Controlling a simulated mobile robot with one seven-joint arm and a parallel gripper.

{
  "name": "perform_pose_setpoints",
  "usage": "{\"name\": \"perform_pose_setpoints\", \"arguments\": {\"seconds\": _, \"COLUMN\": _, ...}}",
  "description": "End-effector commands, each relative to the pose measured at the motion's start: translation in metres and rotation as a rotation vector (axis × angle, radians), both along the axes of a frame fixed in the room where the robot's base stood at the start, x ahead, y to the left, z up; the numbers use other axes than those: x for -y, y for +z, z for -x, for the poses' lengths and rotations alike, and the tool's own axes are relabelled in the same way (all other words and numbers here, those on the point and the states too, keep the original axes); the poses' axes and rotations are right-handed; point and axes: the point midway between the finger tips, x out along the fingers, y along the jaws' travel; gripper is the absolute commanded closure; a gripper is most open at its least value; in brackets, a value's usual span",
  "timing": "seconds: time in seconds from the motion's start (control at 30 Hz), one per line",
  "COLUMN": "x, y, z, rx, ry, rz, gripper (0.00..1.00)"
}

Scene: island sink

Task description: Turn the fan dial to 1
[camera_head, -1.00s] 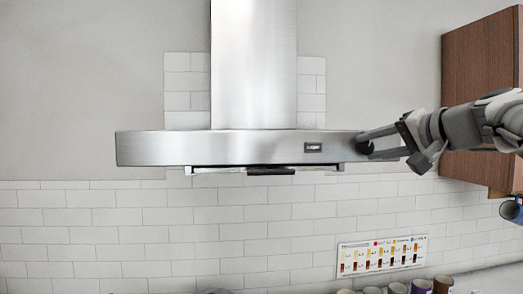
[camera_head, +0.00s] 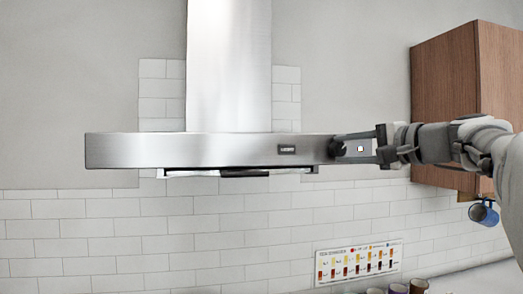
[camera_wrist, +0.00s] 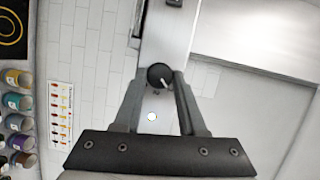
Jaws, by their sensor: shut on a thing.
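The fan dial (camera_wrist: 160,77) is a round black knob with a white pointer line on the front of the steel range hood (camera_head: 215,150). In the wrist view the line points down and to the right. In the head view my gripper (camera_head: 340,149) reaches in from the right to the hood's right end, and the fingers partly cover the dial there.
A small lit button (camera_wrist: 152,117) shows on the hood front between my fingers. A brown wall cabinet (camera_head: 450,110) stands right of the hood, behind my arm, with a blue mug (camera_head: 484,213) below it. A colour chart (camera_head: 358,262) and several jars are lower down.

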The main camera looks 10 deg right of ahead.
Motion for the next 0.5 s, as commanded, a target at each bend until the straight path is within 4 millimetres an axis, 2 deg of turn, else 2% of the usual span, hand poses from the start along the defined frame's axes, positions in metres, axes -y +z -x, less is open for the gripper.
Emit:
{"name": "perform_pose_setpoints", "arguments": {"seconds": 0.23, "x": 0.0000, "y": -0.0003, "z": -0.0002, "rx": -0.001, "ry": 0.000, "rz": 0.000, "gripper": 1.00}}
{"name": "perform_pose_setpoints", "arguments": {"seconds": 0.27, "x": -0.0001, "y": -0.0002, "z": -0.0002, "rx": -0.001, "ry": 0.000, "rz": 0.000, "gripper": 0.58}}
{"name": "perform_pose_setpoints", "arguments": {"seconds": 0.4, "x": -0.0001, "y": -0.0002, "z": -0.0002, "rx": -0.001, "ry": 0.000, "rz": 0.000, "gripper": 0.33}}
{"name": "perform_pose_setpoints", "arguments": {"seconds": 0.43, "x": -0.0001, "y": -0.0002, "z": -0.0002, "rx": 0.000, "ry": 0.000, "rz": 0.000, "gripper": 0.30}}
{"name": "perform_pose_setpoints", "arguments": {"seconds": 0.5, "x": -0.0001, "y": -0.0001, "z": -0.0002, "rx": 0.000, "ry": 0.000, "rz": 0.000, "gripper": 0.30}}
